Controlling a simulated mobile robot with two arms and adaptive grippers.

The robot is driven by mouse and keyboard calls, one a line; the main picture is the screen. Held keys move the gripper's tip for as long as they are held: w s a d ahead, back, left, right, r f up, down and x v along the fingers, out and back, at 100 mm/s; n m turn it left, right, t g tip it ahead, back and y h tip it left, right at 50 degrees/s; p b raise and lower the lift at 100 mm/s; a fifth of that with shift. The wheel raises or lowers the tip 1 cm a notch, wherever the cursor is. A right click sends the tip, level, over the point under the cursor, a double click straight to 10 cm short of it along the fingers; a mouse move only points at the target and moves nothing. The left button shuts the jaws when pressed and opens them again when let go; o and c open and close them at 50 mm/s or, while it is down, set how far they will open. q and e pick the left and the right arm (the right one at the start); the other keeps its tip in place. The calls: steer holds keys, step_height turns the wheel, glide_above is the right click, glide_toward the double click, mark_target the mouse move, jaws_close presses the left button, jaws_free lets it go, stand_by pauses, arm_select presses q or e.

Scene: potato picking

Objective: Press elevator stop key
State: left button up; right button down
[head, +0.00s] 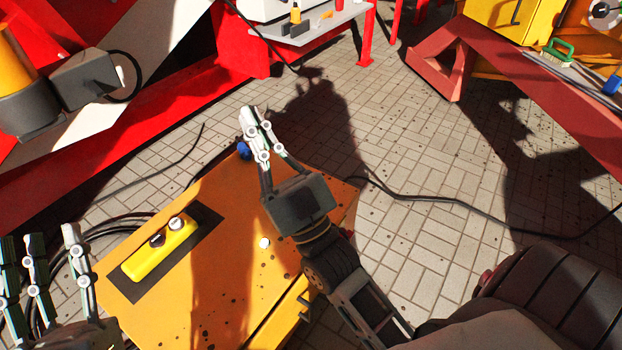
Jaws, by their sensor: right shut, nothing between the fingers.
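A yellow control box (150,262) lies on a dark plate on top of the orange cabinet (210,260). It carries a pale round button (176,223) and a dark button (157,240). Which one is the elevator stop key cannot be told. My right gripper (256,120) is shut and empty, over the cabinet's far end, to the right of and beyond the control box. A blue knob (243,149) shows just left of its fingers. My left gripper (46,242) is at the lower left, fingers apart and empty, left of the cabinet.
A small white round part (264,243) is on the cabinet top. Dark cables (110,228) run beside the cabinet's left side, and another cable (450,199) crosses the tiled floor (420,230). A red structure (130,120) stands behind. A grey table (318,27) is at the back.

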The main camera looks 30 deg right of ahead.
steer(key=w+d+f+g+h+p, duration=0.4)
steer(key=w+d+g, duration=0.15)
steer(key=w, duration=0.45)
arm_select(q)
steer(key=w+a+f+g+y+p, duration=0.1)
steer(key=w+f+g+y+p, duration=0.1)
steer(key=f+g, duration=0.65)
steer(key=w+f+g+y+p, duration=0.2)
steer(key=f+g, duration=0.1)
steer(key=f, duration=1)
steer(key=s+a+f+g+y+p, duration=0.1)
steer(key=s+a+f+g+p, duration=0.2)
steer(key=s+f, duration=0.7)
steer(key=s+a+f+g+y+p, duration=0.2)
steer(key=s+a+f+g+p, duration=0.1)
steer(key=s+f+g, duration=0.5)
step_height(320, 180, down, 3)
steer(key=shift+s+a+n, duration=0.4)
steer(key=shift+s+a, duration=0.2)
steer(key=shift+s, duration=0.4)
arm_select(e)
steer(key=w+d+f+n+g, duration=0.2)
steer(key=d+f+g, duration=0.4)
steer(key=f, duration=0.4)
steer(key=w+d+f+n+g, duration=0.3)
steer(key=d+f+g, duration=0.3)
steer(key=f, duration=0.5)
steer(key=shift+w+d+y, duration=0.15)
steer(key=shift+w+y, duration=0.2)
steer(key=shift+y, duration=0.05)
